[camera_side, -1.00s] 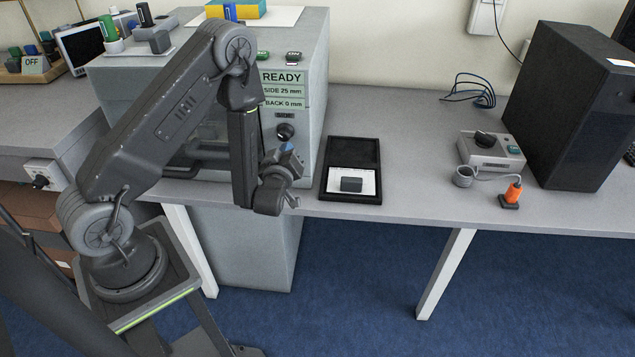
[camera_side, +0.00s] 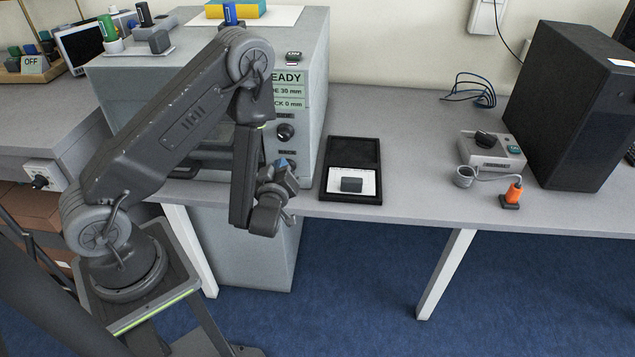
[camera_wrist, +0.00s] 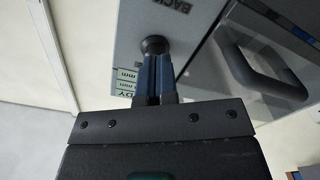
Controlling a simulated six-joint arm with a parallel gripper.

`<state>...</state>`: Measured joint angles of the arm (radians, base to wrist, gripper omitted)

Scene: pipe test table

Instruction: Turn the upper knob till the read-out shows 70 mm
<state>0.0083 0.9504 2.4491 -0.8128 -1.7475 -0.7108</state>
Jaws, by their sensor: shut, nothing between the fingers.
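The upper knob (camera_side: 285,131) is a dark round knob on the grey cabinet's front, below the read-out (camera_side: 291,91). The lower knob is hidden behind my gripper.
A cabinet handle (camera_wrist: 262,70) stands out beside the knob in the wrist view. A black open case (camera_side: 350,170) lies on the table right of the cabinet. A small grey device (camera_side: 491,152) and a black tower (camera_side: 575,105) stand further right.

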